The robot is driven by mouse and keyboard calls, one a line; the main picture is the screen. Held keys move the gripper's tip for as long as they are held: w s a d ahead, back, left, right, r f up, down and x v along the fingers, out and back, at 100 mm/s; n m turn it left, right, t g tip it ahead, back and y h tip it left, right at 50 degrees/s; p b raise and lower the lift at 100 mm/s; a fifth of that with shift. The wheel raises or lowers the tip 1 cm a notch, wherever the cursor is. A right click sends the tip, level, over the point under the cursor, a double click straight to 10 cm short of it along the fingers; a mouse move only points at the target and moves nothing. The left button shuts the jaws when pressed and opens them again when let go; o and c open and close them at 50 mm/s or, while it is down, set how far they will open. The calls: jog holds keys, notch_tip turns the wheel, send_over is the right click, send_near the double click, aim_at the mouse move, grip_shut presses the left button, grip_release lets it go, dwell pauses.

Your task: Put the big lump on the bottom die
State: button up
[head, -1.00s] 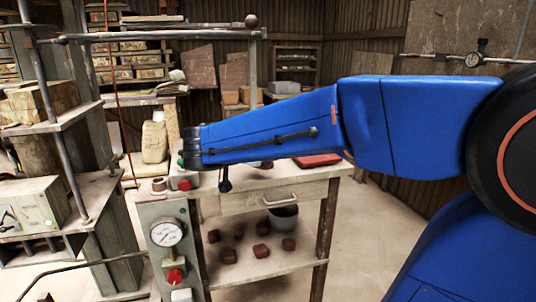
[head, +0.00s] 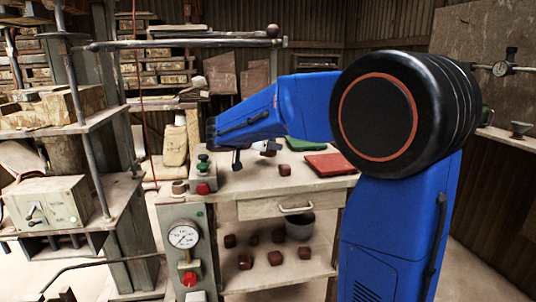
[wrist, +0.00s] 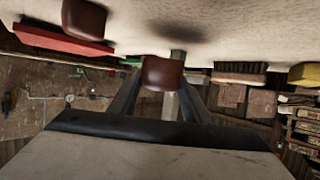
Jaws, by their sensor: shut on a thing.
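My gripper (wrist: 160,88) is shut on a dark red-brown lump (wrist: 161,73) in the wrist view, where the picture is upside down. The lump is held a little off the pale bench top, with a shadow beside it. In the head view the lump (head: 268,153) shows small below my blue arm, which partly hides my gripper. A second lump (head: 285,170) rests on the bench and also shows in the wrist view (wrist: 84,20). I cannot tell by size which lump is the big one. I cannot make out the bottom die.
A red mat (head: 301,143) and a green mat (head: 330,162) lie on the bench. Green and red buttons (head: 203,188) and a gauge (head: 184,237) are at its left. Several lumps and a grey bucket (head: 300,226) are on the lower shelf. A post-framed rack (head: 108,215) stands at left.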

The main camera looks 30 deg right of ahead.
aim_at(264, 153)
jog(key=shift+w+d, duration=0.15)
jog(key=shift+w, duration=0.45)
jog(key=shift+f, duration=1.75)
jog(key=o, duration=1.3)
jog(key=shift+f, duration=0.15)
jog(key=shift+o, duration=0.2)
